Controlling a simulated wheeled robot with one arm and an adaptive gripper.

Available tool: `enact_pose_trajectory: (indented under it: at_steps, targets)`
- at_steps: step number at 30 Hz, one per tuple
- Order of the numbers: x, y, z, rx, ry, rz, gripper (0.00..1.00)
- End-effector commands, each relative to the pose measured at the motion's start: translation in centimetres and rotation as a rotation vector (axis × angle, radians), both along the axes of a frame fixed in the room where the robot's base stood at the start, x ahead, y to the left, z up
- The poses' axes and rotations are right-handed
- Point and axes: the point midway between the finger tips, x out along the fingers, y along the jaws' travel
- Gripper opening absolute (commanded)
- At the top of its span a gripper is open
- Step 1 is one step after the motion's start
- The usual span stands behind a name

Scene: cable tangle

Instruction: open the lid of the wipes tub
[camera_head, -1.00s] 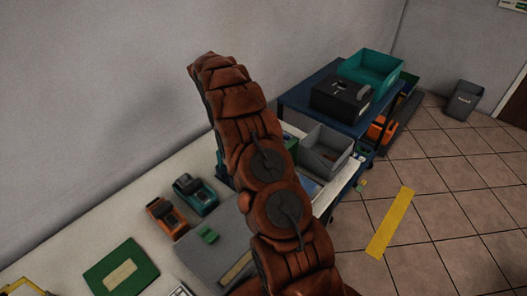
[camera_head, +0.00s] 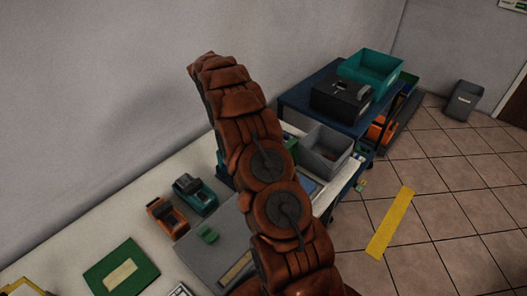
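I cannot make out a wipes tub or its lid with certainty. Part of a green thing (camera_head: 292,147) shows just right of my reddish-brown arm, on the far part of the bench, mostly hidden by the arm. My arm rises through the middle of the head view and covers part of the bench. My gripper is not visible, so its opening and its place relative to any tub cannot be seen.
The white bench (camera_head: 130,205) holds an orange device (camera_head: 167,217), a teal device (camera_head: 195,194), a green board (camera_head: 121,268) and a grey bin (camera_head: 324,149). A blue cart (camera_head: 301,96) carries a black box (camera_head: 341,97) and teal crate (camera_head: 370,69).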

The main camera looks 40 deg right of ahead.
Motion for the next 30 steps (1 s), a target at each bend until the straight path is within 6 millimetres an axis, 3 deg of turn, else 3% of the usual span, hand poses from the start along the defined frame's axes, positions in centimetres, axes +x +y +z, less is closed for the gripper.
enact_pose_trajectory:
  at_steps: [1, 2, 4, 9, 30]
  targets:
    - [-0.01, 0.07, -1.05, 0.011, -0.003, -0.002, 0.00]
    - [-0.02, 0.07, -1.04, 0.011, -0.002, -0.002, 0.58]
    - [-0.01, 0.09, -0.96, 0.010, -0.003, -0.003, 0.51]
    - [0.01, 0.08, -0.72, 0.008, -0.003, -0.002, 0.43]
    - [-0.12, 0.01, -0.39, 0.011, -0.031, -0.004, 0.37]
